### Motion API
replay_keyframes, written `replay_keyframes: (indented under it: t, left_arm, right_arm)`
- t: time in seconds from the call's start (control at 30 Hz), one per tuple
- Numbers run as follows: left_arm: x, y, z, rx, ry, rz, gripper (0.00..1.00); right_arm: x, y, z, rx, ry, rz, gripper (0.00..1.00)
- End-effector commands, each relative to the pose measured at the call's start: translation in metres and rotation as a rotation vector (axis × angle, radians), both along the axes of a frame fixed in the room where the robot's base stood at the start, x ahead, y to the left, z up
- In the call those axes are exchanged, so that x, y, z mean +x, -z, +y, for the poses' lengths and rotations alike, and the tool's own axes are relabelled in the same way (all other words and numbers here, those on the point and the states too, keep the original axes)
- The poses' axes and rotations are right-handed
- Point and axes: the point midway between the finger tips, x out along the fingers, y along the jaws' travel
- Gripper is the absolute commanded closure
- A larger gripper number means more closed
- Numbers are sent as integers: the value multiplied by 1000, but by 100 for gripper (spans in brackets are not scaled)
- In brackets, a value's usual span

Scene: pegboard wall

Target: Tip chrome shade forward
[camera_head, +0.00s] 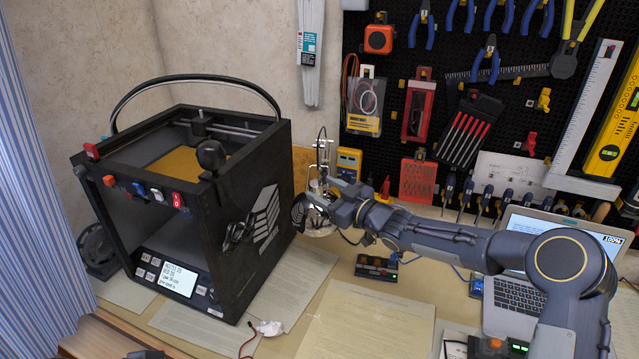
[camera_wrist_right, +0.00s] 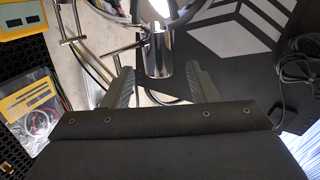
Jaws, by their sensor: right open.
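The chrome lamp (camera_head: 323,153) stands on the bench between the black printer and the pegboard, mostly behind my right gripper in the head view. Its shiny shade (camera_wrist_right: 178,14) fills the top middle of the right wrist view, cut off by the frame edge. A chrome cylindrical part (camera_wrist_right: 159,54) below it appears between my fingers in that view. My right gripper (camera_head: 324,192) is open at the lamp; its two fingers also show in the right wrist view (camera_wrist_right: 158,78). I cannot tell whether they touch the chrome. My left gripper is out of view.
The black 3D printer (camera_head: 200,255) stands close left of the lamp, with cables on its side. A yellow multimeter (camera_head: 348,163) is behind. A small black device (camera_head: 376,268) and a laptop (camera_head: 515,303) sit to the right. Papers (camera_head: 365,325) cover the front bench.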

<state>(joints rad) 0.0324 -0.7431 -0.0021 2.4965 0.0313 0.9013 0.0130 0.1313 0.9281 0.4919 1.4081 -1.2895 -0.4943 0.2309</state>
Motion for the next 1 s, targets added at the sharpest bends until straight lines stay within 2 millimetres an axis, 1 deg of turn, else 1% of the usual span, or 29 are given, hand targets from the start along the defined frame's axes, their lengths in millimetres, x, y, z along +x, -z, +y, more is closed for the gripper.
replay_keyframes:
  t: [0.03, 0.1, 0.23, 0.57, 0.67, 0.9, 0.97, 1.0]
  left_arm:
    - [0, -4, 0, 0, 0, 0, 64]
    - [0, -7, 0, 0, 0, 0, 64]
    - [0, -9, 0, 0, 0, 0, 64]
    - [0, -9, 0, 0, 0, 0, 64]
    - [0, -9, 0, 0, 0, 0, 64]
    - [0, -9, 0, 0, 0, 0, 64]
    - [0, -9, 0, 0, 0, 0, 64]
    - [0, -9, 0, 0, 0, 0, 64]
  right_arm:
    - [5, -1, 7, 1, -1, 2, 47]
    - [11, -2, 15, 1, 0, 0, 47]
    - [19, -1, 24, 0, 0, 1, 47]
    - [22, 0, 27, -1, 1, 1, 47]
    - [22, 0, 26, -1, 1, 1, 59]
    - [22, 0, 26, -1, 2, 1, 90]
    - [22, 0, 26, -1, 2, 1, 98]
    - [22, 0, 26, -1, 2, 1, 100]
